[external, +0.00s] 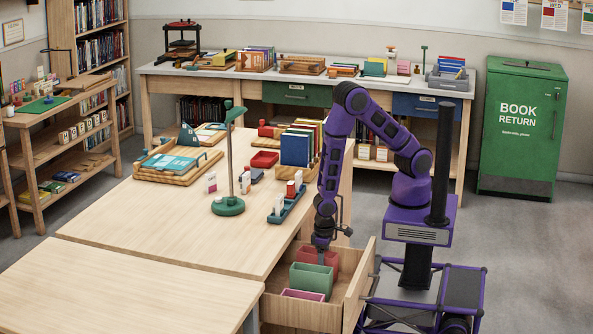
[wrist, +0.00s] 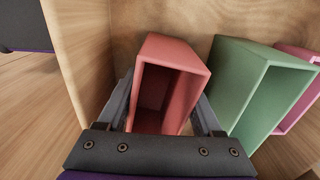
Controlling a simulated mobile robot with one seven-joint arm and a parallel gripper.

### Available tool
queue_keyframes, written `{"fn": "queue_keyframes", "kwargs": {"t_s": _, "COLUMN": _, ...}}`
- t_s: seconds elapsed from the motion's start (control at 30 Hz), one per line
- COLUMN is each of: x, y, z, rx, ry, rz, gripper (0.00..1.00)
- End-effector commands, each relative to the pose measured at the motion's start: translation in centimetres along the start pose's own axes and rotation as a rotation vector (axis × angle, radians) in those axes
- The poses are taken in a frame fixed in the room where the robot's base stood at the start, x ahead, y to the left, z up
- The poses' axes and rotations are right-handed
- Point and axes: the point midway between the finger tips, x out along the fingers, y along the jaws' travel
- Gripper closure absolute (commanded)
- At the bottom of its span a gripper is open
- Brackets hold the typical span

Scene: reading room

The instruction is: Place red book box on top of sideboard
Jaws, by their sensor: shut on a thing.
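The red book box (external: 327,256) is an open-topped red box inside the pulled-out wooden drawer (external: 352,290) at the table's front right. In the wrist view the red box (wrist: 174,52) stands between my two fingers. My gripper (external: 320,248) reaches down into the drawer from above, and in the wrist view my gripper (wrist: 163,112) is shut on the red box, one finger on each side. I cannot tell whether the box is lifted off the drawer floor. The long pale-topped unit at the back wall looks like the sideboard (external: 222,70).
A green box (external: 311,279) and a pink box (external: 302,295) sit beside the red one in the drawer. The sideboard top is crowded, with small gaps. A green book return bin (external: 522,130) stands right.

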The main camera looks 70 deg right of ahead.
Motion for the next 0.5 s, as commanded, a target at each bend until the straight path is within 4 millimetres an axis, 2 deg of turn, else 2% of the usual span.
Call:
{"fn": "queue_keyframes", "kwargs": {"t_s": 0.4, "x": 0.65, "y": -0.03, "z": 0.00, "rx": -0.001, "ry": 0.001, "rz": -0.001, "gripper": 0.93}}
{"fn": "queue_keyframes", "kwargs": {"t_s": 0.43, "x": 0.62, "y": -0.03, "z": 0.00, "rx": -0.001, "ry": 0.001, "rz": -0.001, "gripper": 0.31}}
{"fn": "queue_keyframes", "kwargs": {"t_s": 0.5, "x": 0.51, "y": -0.04, "z": 0.00, "rx": -0.001, "ry": 0.001, "rz": -0.001, "gripper": 0.18}}
